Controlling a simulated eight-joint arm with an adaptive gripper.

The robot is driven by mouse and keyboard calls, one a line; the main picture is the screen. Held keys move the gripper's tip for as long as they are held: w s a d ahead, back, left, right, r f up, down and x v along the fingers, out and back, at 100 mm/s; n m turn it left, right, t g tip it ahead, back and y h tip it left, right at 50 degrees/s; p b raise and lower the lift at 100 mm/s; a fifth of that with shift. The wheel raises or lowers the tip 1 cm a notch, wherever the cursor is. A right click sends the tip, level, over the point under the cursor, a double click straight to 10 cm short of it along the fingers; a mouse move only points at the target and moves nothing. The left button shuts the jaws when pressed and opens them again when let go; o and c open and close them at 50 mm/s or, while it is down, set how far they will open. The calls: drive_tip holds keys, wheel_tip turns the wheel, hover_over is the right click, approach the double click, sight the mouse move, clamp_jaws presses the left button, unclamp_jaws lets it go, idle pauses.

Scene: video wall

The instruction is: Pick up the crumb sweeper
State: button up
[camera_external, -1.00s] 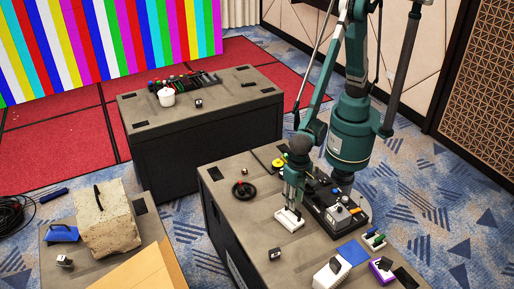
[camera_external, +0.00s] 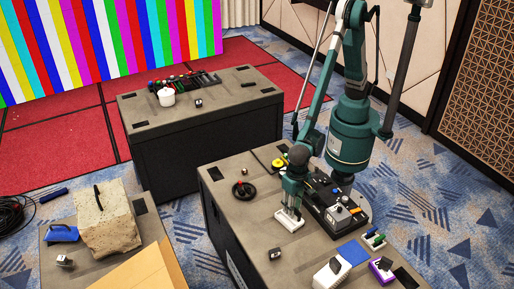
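A small white, flat, oblong object (camera_external: 291,224) lies on the near case top, directly below my gripper. It may be the crumb sweeper, but it is too small to be sure. My gripper (camera_external: 289,212) points down at it, with its fingertips at or just above its upper side. The fingers partly cover it. I cannot tell whether they touch it or how far apart they are.
The near case top (camera_external: 232,214) also bears a black round item with a red knob (camera_external: 243,190), a black control panel (camera_external: 325,212), a blue square (camera_external: 352,252), a white box (camera_external: 328,277) and a purple box (camera_external: 382,272). A small dark-and-white cube (camera_external: 275,254) sits in front.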

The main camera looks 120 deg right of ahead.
drive_tip(key=shift+f, duration=0.75)
clamp_jaws()
